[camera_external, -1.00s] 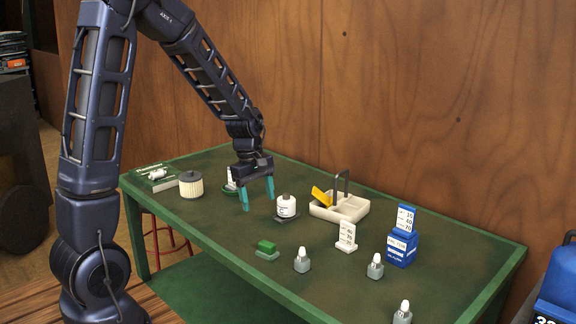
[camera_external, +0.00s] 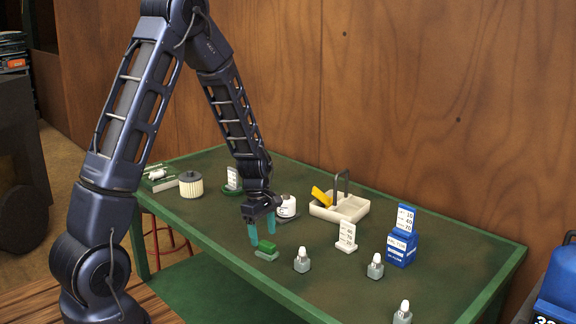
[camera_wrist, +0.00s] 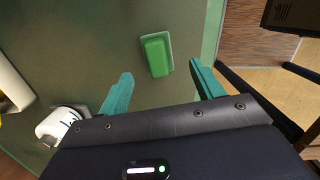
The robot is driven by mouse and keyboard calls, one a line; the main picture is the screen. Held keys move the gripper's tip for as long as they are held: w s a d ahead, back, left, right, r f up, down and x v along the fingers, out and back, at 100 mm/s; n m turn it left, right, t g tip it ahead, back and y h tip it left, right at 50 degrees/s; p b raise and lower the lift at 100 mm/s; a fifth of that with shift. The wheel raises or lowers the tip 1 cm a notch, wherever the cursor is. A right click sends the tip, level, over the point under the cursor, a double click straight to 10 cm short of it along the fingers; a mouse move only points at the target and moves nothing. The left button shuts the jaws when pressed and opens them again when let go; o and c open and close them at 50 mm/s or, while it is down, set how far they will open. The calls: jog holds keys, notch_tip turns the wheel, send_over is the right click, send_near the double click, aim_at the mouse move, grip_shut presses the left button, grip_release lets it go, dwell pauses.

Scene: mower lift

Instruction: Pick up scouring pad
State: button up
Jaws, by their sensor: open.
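The scouring pad is a small bright green block (camera_external: 267,246) lying on a pale green base near the table's front edge. In the wrist view the green pad (camera_wrist: 157,55) lies ahead of the fingertips, between their lines. My gripper (camera_external: 262,229) has teal fingers and is open, just above and behind the pad. In the wrist view my gripper (camera_wrist: 160,72) shows its two fingers wide apart with nothing between them. The pad appears apart from both fingers.
A grey bottle with a white cap (camera_external: 302,260) stands right of the pad. A cream caddy (camera_external: 345,208) and blue box (camera_external: 402,248) are farther right. The table's front edge is close.

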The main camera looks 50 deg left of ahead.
aim_at(266, 243)
jog(key=shift+w+d+f, duration=0.1)
jog(key=shift+d+f, duration=0.1)
jog(key=shift+f, duration=0.65)
jog(key=shift+w+d+f, duration=0.1)
jog(key=shift+d+f, duration=0.1)
jog(key=shift+f, duration=0.7)
jog(key=shift+w+d+f, duration=0.1)
jog(key=shift+d+f, duration=0.1)
jog(key=shift+f, duration=0.65)
jog(key=shift+c, duration=0.5)
jog(key=c, duration=1)
